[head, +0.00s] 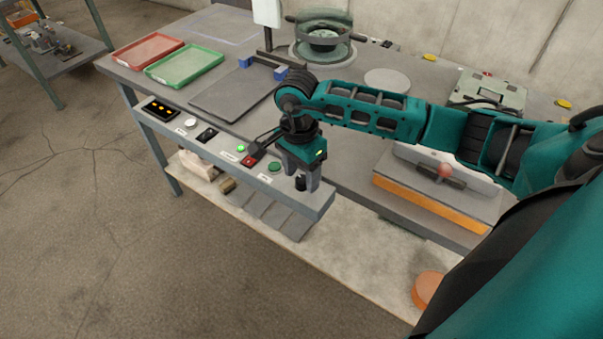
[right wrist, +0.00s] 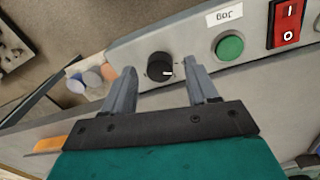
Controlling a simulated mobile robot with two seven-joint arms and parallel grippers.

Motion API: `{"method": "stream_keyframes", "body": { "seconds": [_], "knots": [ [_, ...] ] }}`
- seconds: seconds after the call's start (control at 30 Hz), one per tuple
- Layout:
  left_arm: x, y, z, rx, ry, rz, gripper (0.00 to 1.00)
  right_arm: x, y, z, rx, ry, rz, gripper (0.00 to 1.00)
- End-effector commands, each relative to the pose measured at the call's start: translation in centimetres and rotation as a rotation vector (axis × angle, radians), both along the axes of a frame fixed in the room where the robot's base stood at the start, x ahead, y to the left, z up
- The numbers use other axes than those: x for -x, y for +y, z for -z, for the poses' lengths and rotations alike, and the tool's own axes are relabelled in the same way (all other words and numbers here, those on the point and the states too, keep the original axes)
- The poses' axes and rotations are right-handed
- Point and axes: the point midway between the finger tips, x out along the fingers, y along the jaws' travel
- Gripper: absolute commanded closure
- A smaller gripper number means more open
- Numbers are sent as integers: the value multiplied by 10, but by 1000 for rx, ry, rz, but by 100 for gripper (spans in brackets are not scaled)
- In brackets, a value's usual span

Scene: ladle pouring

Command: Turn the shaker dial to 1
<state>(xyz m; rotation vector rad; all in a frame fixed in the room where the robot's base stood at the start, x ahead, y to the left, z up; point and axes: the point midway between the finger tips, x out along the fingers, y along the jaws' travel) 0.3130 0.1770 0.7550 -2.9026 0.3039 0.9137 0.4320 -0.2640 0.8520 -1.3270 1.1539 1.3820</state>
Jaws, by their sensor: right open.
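The shaker dial (right wrist: 158,66) is a small round black knob with a white pointer mark on the grey front panel. In the right wrist view the mark points to the picture's right. I cannot read any numbers around it. My right gripper (right wrist: 163,82) is open, with one finger on each side of the dial in the picture. Whether the fingers touch it I cannot tell. In the head view the right gripper (head: 302,181) points down at the panel's right end, with the dial (head: 300,184) showing between its fingers. My left gripper is not in view.
Beside the dial are a green button (right wrist: 230,46) labelled Jog and a red rocker switch (right wrist: 287,23). Further left on the panel (head: 225,146) are more switches and a display. Red (head: 147,50) and green (head: 184,65) trays stand at the bench's far left.

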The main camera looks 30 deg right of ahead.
Motion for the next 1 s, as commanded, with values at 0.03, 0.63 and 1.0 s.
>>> {"method": "stream_keyframes", "body": {
  "seconds": [0.03, 0.63, 1.0],
  "knots": [
    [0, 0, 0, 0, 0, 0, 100, 0, 0, 4, 0, 1, 0, 42],
    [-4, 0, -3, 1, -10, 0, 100, 0, 0, 8, 0, -1, 0, 64],
    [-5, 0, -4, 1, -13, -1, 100, 0, 0, 8, 0, -1, 0, 98]
  ]
}}
